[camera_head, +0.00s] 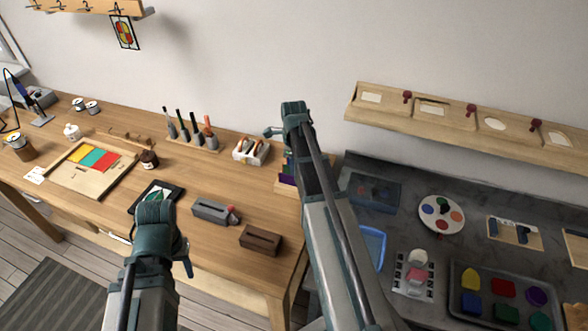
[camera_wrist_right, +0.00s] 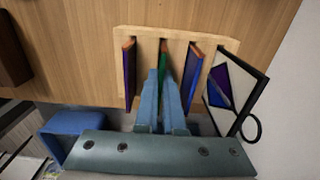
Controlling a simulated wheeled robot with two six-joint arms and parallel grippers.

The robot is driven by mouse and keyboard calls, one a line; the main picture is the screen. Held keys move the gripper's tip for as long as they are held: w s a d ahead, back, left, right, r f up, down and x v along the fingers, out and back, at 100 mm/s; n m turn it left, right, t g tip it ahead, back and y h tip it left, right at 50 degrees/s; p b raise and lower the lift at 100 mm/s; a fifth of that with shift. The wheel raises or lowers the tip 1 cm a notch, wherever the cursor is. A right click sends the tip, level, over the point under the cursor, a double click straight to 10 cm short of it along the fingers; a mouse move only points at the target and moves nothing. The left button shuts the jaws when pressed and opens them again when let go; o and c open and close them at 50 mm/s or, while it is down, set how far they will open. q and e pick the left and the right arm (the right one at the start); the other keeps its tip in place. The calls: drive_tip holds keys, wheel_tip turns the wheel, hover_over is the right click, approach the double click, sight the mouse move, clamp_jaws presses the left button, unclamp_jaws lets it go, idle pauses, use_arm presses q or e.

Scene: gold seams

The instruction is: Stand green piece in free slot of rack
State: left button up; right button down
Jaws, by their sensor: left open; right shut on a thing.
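The wooden rack (camera_wrist_right: 146,43) lies under my right gripper in the right wrist view. A purple piece (camera_wrist_right: 130,75) stands at its left and a blue piece (camera_wrist_right: 191,75) at its right, both with copper-coloured edges. My right gripper (camera_wrist_right: 160,75) is shut on the green piece (camera_wrist_right: 163,55), which is upright and in line with the middle slot between them. I cannot tell how deep it sits; the fingers hide its near part. In the head view, my right arm hides much of the rack (camera_head: 284,186). My left gripper (camera_head: 160,240) is open, at the table's front.
A black-framed glass panel (camera_wrist_right: 237,90) with a ring is close to the rack's right side. A blue bin (camera_wrist_right: 75,135) is at the lower left. In the head view, a grey block (camera_head: 212,211) and a brown block (camera_head: 260,240) stand on the wooden table.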

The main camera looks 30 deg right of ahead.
idle(0.3)
drive_tip(key=shift+c, duration=2.3)
unclamp_jaws()
drive_tip(key=shift+r+p, duration=3.5)
drive_tip(key=shift+p, duration=0.05)
drive_tip(key=s+a+n, duration=0.5)
drive_tip(key=a+n, duration=0.5)
drive_tip(key=s+a+n, duration=0.6)
drive_tip(key=a+n, duration=0.4)
drive_tip(key=n, duration=0.1)
drive_tip(key=s+a+n+h, duration=0.1)
drive_tip(key=s+a+n, duration=0.4)
drive_tip(key=a+n, duration=0.5)
drive_tip(key=shift+s+a+n, duration=0.25)
drive_tip(key=shift+n, duration=0.05)
